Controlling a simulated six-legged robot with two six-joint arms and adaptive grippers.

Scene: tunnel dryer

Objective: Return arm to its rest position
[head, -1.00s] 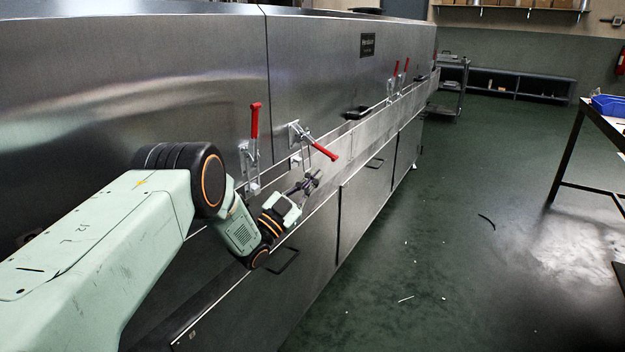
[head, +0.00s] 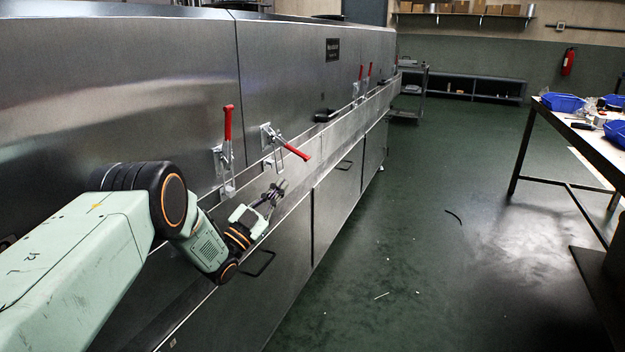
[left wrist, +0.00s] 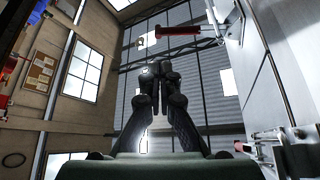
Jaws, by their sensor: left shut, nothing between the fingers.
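My left arm comes in from the left in the head view, bent at the elbow beside the dryer. My left gripper (head: 277,188) is shut and empty, in front of the dryer's side, a little below and left of a toggle clamp with a red handle (head: 293,150) that is tilted down to the right. In the left wrist view the gripper fingers (left wrist: 160,72) meet at their tips with nothing between them. A second clamp's red handle (head: 228,122) stands upright to the left. A red clamp handle also shows in the left wrist view (left wrist: 178,30). My right gripper is not in view.
The steel tunnel dryer (head: 130,95) runs along the left, with a ledge and lower door handles. A table (head: 590,135) with blue bins (head: 563,102) stands at the right. A cart (head: 412,95) stands at the back. The green floor (head: 400,230) between is mostly clear, with small scraps.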

